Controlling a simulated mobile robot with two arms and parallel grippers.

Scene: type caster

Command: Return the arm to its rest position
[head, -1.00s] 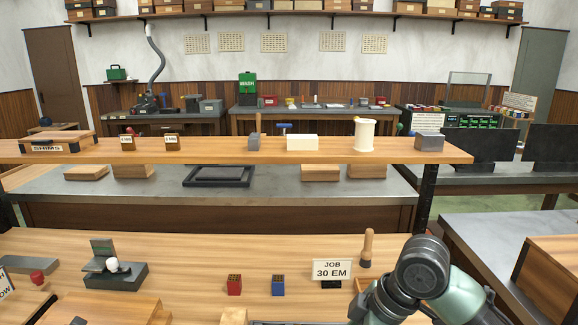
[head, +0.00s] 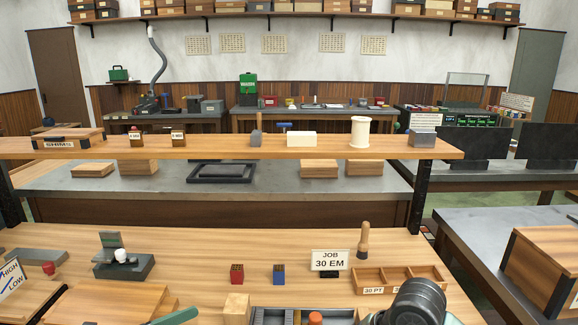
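Part of my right arm (head: 418,303) shows at the bottom right of the head view, low over the bench front. Its gripper is out of the picture. My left gripper is not in view either. A green bar-like piece (head: 176,317) shows at the bottom edge, left of centre; I cannot tell what it belongs to.
A wooden divided tray (head: 400,275) sits near my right arm. A grey tray (head: 270,317) is at the front edge. A shelf (head: 220,150) spans above the bench.

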